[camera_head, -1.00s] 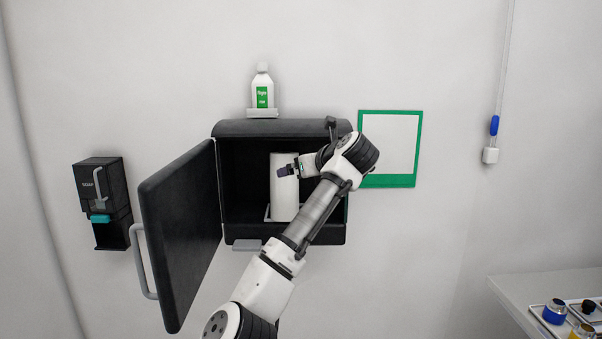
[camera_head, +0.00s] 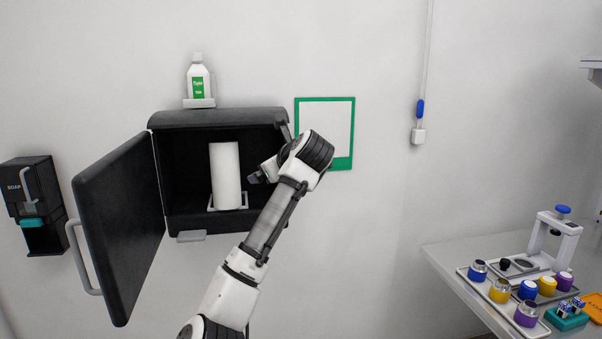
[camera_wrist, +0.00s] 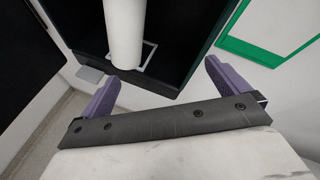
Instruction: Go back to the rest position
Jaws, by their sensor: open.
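My gripper (camera_wrist: 160,88) is open, with its two purple fingers spread and nothing between them in the wrist view. In the head view, my gripper (camera_head: 257,178) is at the right side of the opening of a black wall cabinet (camera_head: 215,119), apart from the white roll in it. The white roll (camera_head: 226,175) stands upright on a small grey holder inside the cabinet. It also shows in the wrist view (camera_wrist: 125,35), beyond the fingers. The cabinet door (camera_head: 120,225) stands wide open to the left.
A soap dispenser (camera_head: 36,205) hangs at the far left. A white bottle (camera_head: 199,82) stands above the cabinet. A green-framed panel (camera_head: 325,101) is right of it. A table (camera_head: 440,255) with several coloured jars is at the lower right. The wall between is mostly bare.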

